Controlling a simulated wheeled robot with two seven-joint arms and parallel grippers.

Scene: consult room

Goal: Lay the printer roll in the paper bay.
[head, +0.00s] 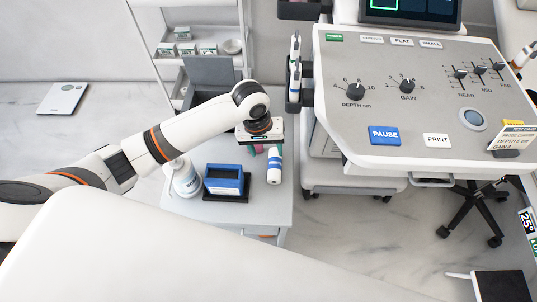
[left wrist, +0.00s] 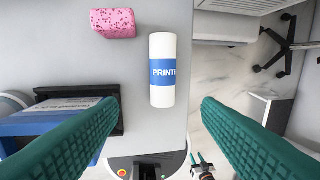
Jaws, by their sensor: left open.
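The printer roll (head: 274,166) is a white cylinder with a blue band, lying on the small grey side table (head: 262,212). In the left wrist view the roll (left wrist: 162,50) lies ahead of the gap between my green fingers, apart from both. My left gripper (head: 258,147) is open and empty above the table, close to the roll; its fingers are mostly hidden in the head view. I cannot make out the paper bay for certain. A grey unit with a raised panel (head: 208,72) stands behind my left arm, its lower part partly hidden.
A blue box (head: 224,180) on a black base and a white bottle (head: 186,178) stand left of the roll. A pink speckled block (left wrist: 113,22) lies near it. The ultrasound console (head: 350,60) stands at right. A small gripper (left wrist: 203,163) shows low in the left wrist view.

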